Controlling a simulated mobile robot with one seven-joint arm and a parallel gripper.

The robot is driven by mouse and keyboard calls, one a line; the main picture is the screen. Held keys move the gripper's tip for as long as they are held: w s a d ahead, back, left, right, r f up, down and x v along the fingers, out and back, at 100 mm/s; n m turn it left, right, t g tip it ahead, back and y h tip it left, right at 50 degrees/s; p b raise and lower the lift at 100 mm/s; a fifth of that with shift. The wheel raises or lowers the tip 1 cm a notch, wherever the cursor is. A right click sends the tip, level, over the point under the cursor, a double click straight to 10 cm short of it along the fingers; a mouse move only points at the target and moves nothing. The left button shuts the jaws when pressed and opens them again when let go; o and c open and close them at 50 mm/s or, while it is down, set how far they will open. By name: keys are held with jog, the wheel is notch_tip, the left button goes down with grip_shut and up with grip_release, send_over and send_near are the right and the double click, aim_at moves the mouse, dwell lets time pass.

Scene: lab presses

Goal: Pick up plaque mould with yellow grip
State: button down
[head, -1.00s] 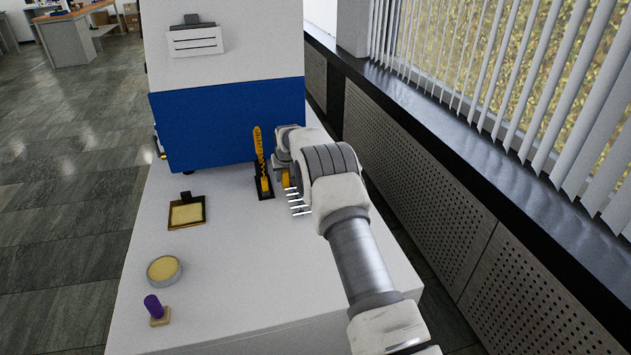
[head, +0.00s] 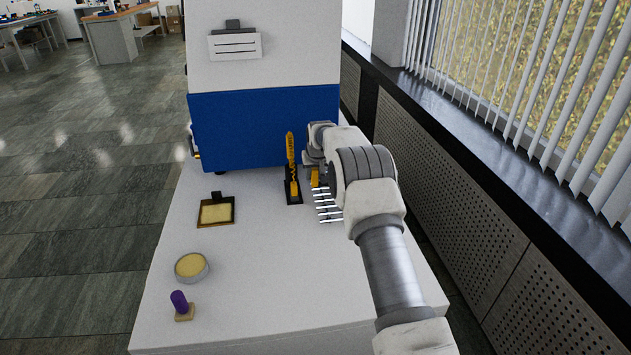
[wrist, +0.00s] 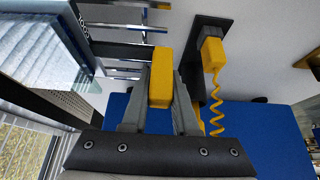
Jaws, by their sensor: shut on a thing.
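The plaque mould's yellow grip (wrist: 160,78) sits between the two grey fingers of my gripper (wrist: 161,90) in the wrist view. The fingers are shut on it. In the head view my gripper (head: 316,178) is at the right side of the white bench, and a bit of the yellow grip shows there. Several thin metal rods (head: 328,206) stick out beside it; they also show left of the grip in the wrist view (wrist: 125,46). My wrist hides most of the mould in the head view. I cannot tell whether it touches the bench.
A black stand with a yellow coil (head: 292,186) is close left of my gripper. The blue and white press (head: 265,130) is behind. A framed yellow plate (head: 216,212), a round dish (head: 191,267) and a purple-handled stamp (head: 181,304) are at left. The bench's middle is clear.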

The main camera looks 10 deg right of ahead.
jog(key=shift+s+r, duration=0.15)
jog(key=shift+r, duration=0.65)
jog(key=s+a+r, duration=0.1)
jog(key=s+r, duration=0.5)
jog(key=s, duration=0.5)
jog(key=shift+r, duration=0.25)
jog(key=shift+s+a, duration=0.1)
